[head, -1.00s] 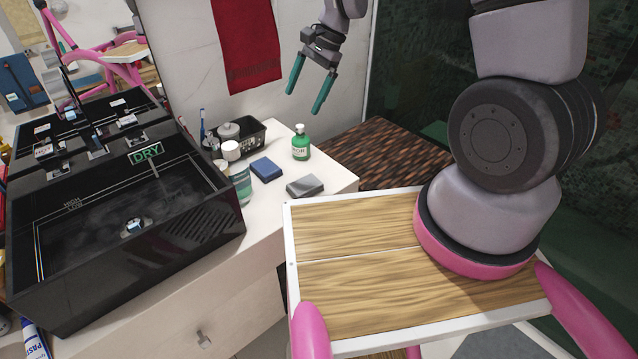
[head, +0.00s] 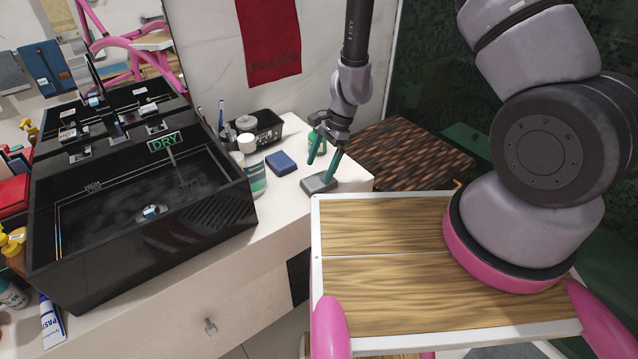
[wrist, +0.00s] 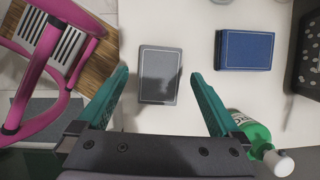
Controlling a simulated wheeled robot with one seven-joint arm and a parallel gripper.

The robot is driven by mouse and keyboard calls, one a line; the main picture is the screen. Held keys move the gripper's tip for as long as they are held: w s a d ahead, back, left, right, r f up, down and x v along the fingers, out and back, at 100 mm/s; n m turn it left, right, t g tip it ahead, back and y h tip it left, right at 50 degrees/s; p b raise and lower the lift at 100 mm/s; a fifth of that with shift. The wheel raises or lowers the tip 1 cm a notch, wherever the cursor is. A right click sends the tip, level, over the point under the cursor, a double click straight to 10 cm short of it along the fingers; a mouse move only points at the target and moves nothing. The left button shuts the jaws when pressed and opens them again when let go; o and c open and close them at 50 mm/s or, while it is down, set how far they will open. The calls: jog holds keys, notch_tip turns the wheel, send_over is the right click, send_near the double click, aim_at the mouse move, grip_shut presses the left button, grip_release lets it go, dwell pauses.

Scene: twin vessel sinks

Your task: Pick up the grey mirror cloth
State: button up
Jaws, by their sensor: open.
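The grey mirror cloth (head: 318,183) is a small flat grey rectangle on the white counter near its right end. In the wrist view the cloth (wrist: 160,75) lies between and beyond my open green fingers, with a shadow over its lower part. My gripper (head: 323,166) is open and empty, pointing down just above the cloth. In the wrist view my gripper (wrist: 158,72) has one finger on each side of the cloth, apart from it. The exact height above the counter is hard to tell.
A blue folded cloth (head: 281,163) lies to the left of the grey one. A green bottle (wrist: 250,130) stands close beside my right finger in the wrist view.

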aim_at(314, 182)
jog(key=shift+x, duration=2.25)
jog(key=shift+f, duration=0.25)
jog(key=c, duration=1.1)
jog(key=shift+c, duration=0.2)
jog(key=shift+r, duration=0.15)
notch_tip(314, 182, up, 10)
jog(key=shift+r, duration=0.15)
